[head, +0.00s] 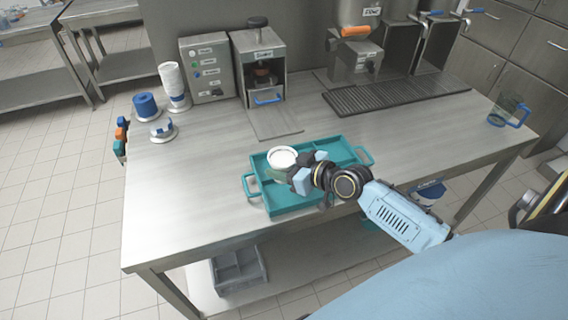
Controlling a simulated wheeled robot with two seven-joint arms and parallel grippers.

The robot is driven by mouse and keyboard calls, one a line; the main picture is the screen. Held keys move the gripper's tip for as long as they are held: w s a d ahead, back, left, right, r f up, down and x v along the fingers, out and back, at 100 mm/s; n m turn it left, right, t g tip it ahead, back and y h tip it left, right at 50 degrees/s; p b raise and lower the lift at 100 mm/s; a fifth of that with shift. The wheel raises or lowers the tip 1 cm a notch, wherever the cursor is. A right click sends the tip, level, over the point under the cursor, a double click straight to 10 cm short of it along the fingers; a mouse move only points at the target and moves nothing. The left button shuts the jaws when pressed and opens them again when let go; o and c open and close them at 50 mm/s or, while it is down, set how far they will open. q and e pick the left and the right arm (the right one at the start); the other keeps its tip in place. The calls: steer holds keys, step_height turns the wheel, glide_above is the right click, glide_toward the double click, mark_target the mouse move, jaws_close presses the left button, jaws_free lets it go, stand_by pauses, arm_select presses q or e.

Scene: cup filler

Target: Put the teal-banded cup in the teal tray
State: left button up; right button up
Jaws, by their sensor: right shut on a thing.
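The cup (281,156) has a white rim; its side is mostly hidden by my gripper, with a dull green-teal part showing below the rim. My right gripper (293,175) reaches in from the right and is shut on this cup. The cup is upright at the left half of the teal tray (290,203). I cannot tell whether its base touches the tray floor. The tray has a handle at each end and lies near the front edge of the steel table. My left gripper is not in view.
A stack of white cups (172,82), a blue roll (146,105) and a control box (207,70) stand at the back left. A machine (258,62) stands behind the tray. A clear blue-handled jug (507,110) stands far right. The table left of the tray is clear.

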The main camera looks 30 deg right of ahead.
steer(key=shift+f+b, duration=2.85)
steer(key=shift+f, duration=0.65)
steer(key=shift+f, duration=0.3)
steer(key=o, duration=1.1)
steer(key=shift+o, duration=0.2)
steer(key=v, duration=1.3)
steer(key=shift+r+p, duration=0.15)
steer(key=shift+p, duration=0.25)
steer(key=shift+s+d, duration=0.1)
